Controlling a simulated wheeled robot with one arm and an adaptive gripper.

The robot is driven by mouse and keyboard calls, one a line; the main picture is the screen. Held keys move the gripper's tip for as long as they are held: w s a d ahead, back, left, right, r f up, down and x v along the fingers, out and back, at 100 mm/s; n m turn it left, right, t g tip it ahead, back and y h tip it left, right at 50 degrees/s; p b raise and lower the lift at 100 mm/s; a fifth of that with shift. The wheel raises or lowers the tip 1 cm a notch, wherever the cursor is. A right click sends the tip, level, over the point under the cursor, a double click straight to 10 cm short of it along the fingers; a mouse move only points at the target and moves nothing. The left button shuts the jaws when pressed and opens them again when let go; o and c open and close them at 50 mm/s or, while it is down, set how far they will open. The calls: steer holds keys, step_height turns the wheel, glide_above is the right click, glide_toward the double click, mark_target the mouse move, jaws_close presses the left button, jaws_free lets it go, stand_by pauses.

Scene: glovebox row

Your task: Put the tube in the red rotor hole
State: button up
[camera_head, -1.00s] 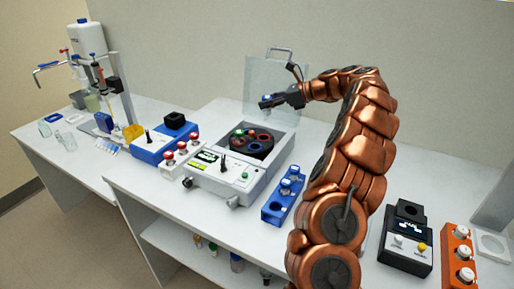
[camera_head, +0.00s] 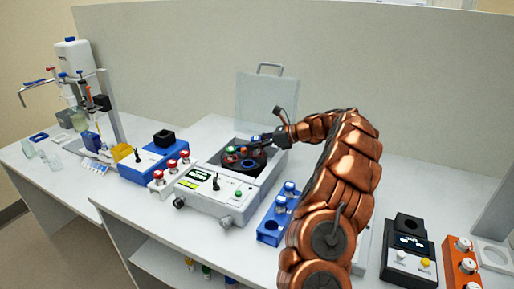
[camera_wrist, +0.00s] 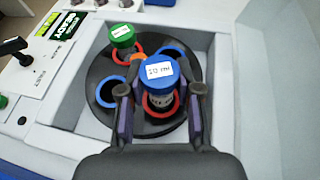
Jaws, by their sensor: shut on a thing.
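My gripper (camera_wrist: 161,92) is shut on the tube (camera_wrist: 160,72), which has a blue cap with a white label. In the wrist view the tube stands over a red-ringed hole (camera_wrist: 176,109) of the black rotor (camera_wrist: 97,70). The red ring shows around the tube's lower part. I cannot tell how deep the tube sits. A green-capped tube (camera_wrist: 122,35) stands at another red-ringed hole. Two blue-ringed holes (camera_wrist: 109,91) look empty. In the head view my gripper (camera_head: 263,138) is low over the rotor (camera_head: 243,163), and its tube is hard to make out.
The centrifuge (camera_head: 214,200) has its clear lid (camera_head: 266,98) raised behind the rotor. The rotor well's walls stand close around my gripper. A blue rack (camera_head: 268,232) with capped tubes is at the front right, and red-capped items (camera_head: 171,165) stand at the left.

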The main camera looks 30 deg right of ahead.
steer(key=shift+f, duration=1.1)
steer(key=shift+f, duration=0.1)
steer(key=o, duration=0.9)
steer(key=b+v, duration=0.1)
steer(key=v, duration=1.1)
steer(key=shift+s+b, duration=0.1)
steer(key=shift+b, duration=0.25)
